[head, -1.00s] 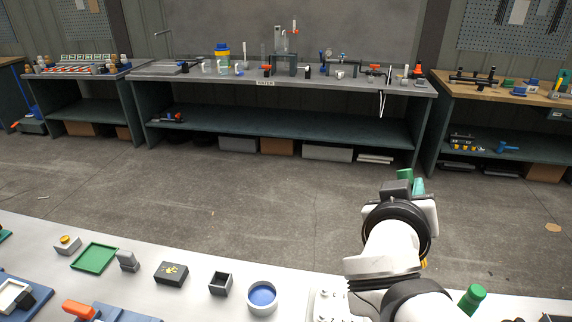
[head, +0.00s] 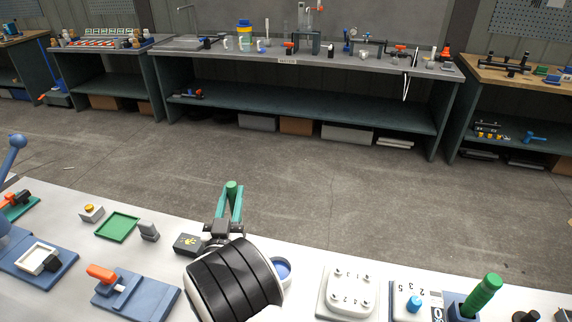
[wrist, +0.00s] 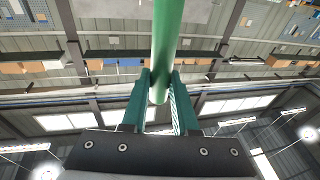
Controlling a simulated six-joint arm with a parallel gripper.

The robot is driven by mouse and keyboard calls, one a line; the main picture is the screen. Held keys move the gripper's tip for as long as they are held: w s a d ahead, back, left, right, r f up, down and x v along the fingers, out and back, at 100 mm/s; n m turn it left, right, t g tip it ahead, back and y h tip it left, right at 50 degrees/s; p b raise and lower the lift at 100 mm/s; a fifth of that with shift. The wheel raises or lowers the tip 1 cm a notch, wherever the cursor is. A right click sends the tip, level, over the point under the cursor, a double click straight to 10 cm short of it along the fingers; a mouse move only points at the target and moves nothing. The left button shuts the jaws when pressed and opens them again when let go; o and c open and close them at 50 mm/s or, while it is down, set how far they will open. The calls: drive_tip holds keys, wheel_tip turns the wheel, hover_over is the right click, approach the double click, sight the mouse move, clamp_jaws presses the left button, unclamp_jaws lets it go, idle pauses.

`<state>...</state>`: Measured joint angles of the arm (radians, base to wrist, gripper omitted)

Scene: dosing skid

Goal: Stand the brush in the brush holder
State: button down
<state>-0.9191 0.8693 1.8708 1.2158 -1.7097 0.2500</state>
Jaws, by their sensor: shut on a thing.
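My gripper (head: 230,197) is raised above the far edge of the bench, its green fingers pointing up and away. It is shut on a green rod, which I take to be the brush (head: 232,186). In the wrist view the brush (wrist: 168,45) runs from between the fingertips out past the top of the picture, so its far end is not seen. No bristles show. A small dark square open cup, possibly the brush holder, showed on the bench a second ago. It is now hidden behind my gripper and wrist.
A round dish with a blue inside (head: 283,269) is partly behind my wrist. A black block with a yellow mark (head: 187,244) and a green tray (head: 117,228) lie left. A white numbered plate (head: 348,292) and a green-handled piece in a blue block (head: 484,294) stand right.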

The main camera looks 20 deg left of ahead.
wheel_tip(320, 180, down, 11)
drive_tip(key=a, duration=0.1)
drive_tip(key=shift+s+f+y, duration=0.15)
drive_tip(key=shift+s+y, duration=0.2)
drive_tip(key=shift+y, duration=0.05)
idle(0.3)
drive_tip(key=shift+a, duration=0.1)
drive_tip(key=c, duration=0.6)
unclamp_jaws()
drive_tip(key=r, duration=0.2)
drive_tip(key=d+r, duration=0.1)
drive_tip(key=r, duration=0.2)
drive_tip(key=shift+w+d, duration=0.15)
drive_tip(key=shift+d, duration=0.05)
drive_tip(key=w+d+r, duration=0.1)
drive_tip(key=d+r, duration=0.5)
drive_tip(key=d, duration=0.4)
drive_tip(key=shift+w, duration=0.25)
